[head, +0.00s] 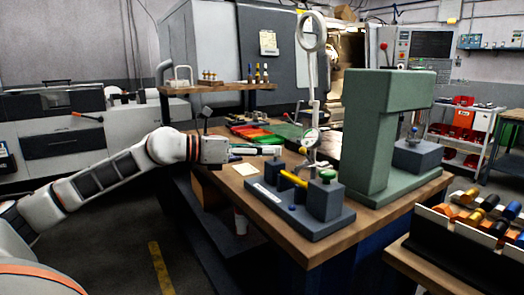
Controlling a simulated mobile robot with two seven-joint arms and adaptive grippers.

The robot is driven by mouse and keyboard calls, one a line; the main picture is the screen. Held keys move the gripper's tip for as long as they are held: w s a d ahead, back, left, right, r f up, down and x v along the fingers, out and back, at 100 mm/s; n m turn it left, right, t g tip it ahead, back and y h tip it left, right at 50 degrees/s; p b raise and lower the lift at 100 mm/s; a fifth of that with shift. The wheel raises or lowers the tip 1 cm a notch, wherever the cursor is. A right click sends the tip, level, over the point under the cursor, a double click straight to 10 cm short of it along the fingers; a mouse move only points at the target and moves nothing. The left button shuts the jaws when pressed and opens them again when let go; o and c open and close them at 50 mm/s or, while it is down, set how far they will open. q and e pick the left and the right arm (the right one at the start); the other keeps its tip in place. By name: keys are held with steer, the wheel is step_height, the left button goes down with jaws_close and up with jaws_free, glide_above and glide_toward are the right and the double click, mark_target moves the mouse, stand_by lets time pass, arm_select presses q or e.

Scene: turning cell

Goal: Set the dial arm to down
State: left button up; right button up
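A dial gauge (311,137) with a round pale face shows just behind and above a grey bench fixture (318,228). A thin upright pale rod stands above the dial, with a large pale ring (311,32) at the top. I cannot tell exactly which of these parts pivot. The fixture holds a yellow bar (293,178) slanting beside a block with a green knob (327,175). My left gripper (272,150) points right over the workbench, left of the dial and apart from it. Its fingers are seen nearly edge-on, so their opening is unclear. My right gripper is not in view.
A tall green machine column (382,135) stands right of the dial on the wooden workbench (385,212). A raised shelf (217,87) with small tools is above my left wrist. Red and green trays (255,132) lie behind the gripper. A dark rack (465,250) of coloured parts is front right.

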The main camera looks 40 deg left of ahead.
arm_select(q)
steer(key=shift+s+a, duration=0.35)
steer(key=shift+s, duration=0.05)
stand_by(0.5)
